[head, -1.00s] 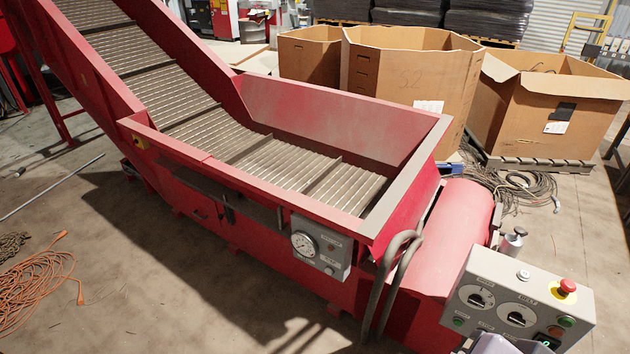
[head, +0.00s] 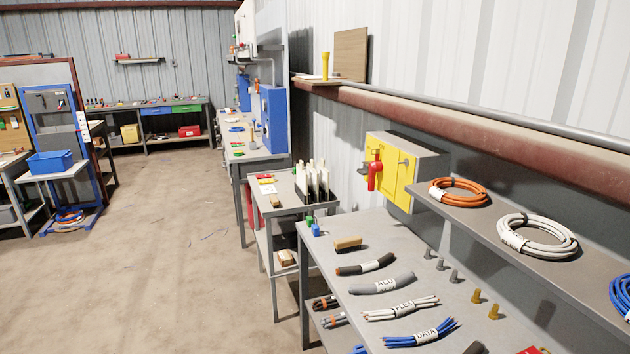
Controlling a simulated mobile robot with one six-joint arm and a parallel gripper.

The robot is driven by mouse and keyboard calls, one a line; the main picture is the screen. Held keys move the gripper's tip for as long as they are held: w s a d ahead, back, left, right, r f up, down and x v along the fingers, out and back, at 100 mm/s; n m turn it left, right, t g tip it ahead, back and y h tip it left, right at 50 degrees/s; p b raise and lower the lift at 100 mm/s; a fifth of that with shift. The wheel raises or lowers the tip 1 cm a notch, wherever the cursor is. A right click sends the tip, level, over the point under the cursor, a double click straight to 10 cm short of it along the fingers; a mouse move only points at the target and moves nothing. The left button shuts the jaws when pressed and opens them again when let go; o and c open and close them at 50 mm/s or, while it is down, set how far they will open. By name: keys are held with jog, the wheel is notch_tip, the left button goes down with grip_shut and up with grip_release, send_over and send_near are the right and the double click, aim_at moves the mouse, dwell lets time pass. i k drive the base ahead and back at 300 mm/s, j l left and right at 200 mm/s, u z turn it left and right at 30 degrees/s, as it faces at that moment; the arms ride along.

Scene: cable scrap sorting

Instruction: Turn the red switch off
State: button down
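The red switch (head: 374,172) is a red handle on the yellow front of a grey box (head: 425,158) fixed to the wall, right of the picture's middle in the head view. The handle hangs roughly upright, its long part pointing down. A small dark piece sticks out to its left. The box stands above the back of a grey bench. My gripper does not show in the head view.
A grey bench (head: 336,220) with cable samples, a brush and small metal parts stands below the box. A shelf (head: 475,214) with orange and white cable coils juts out to its right. A smaller table (head: 263,209) stands beyond. The concrete floor at left is open.

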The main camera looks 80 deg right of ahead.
aim_at(376, 167)
jog(key=z, duration=3)
jog(key=i+j, duration=0.2)
jog(key=j, duration=0.15)
jog(key=i+j+z, duration=0.1)
jog(key=i+j, duration=0.25)
jog(key=j, duration=0.3)
jog(key=i+j, duration=0.2)
jog(key=j, duration=0.15)
jog(key=i+j+z, duration=0.1)
jog(key=i+j, duration=0.25)
jog(key=j, duration=0.35)
jog(key=i+j+z, duration=0.1)
jog(key=j, duration=0.25)
jog(key=i+j, duration=0.25)
jog(key=j+z, duration=0.05)
jog(key=j, duration=0.05)
